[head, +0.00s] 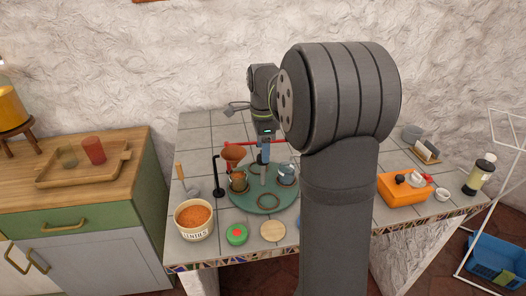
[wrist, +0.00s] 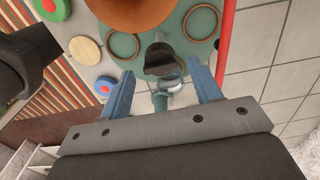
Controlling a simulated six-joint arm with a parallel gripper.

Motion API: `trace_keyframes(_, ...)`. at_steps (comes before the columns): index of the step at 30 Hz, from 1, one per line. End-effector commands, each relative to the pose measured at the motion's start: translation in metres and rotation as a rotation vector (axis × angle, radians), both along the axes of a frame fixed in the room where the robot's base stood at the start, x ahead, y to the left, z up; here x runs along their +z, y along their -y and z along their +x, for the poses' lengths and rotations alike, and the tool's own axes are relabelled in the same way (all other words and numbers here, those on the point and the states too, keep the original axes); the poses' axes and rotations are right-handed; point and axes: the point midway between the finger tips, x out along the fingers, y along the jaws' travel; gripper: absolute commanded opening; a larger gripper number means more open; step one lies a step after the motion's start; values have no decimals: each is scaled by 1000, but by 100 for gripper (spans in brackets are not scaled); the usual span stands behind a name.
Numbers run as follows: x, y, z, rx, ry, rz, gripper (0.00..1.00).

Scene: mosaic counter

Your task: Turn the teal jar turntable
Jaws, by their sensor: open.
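The teal turntable (head: 262,204) lies flat on the tiled counter, with ring-shaped seats on top. A jar with orange-brown contents (head: 238,182) and a clear bluish jar (head: 287,174) stand on it. My gripper (head: 265,160) points down over the turntable. In the wrist view my gripper (wrist: 160,66) has its blue fingers spread apart. A dark-topped piece and a small teal post (wrist: 160,101) show between the fingers; I cannot tell whether they touch. The turntable (wrist: 94,72) also fills the upper part of this view. My arm hides its right side in the head view.
A lentils bowl (head: 194,220), a green-and-red disc (head: 237,234) and a wooden disc (head: 273,231) sit in front. An orange box (head: 400,192) stands right.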

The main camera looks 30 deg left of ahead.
Motion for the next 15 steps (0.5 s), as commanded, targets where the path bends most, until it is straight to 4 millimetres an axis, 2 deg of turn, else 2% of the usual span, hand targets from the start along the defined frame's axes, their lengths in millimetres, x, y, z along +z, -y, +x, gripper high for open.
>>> trace_keyframes(3,-13,0,0,0,-1,-1,58)
trace_keyframes(6,-17,0,0,0,-1,-1,58)
trace_keyframes(14,-18,0,0,0,-1,-1,58)
trace_keyframes(15,-18,0,0,0,-1,-1,54)
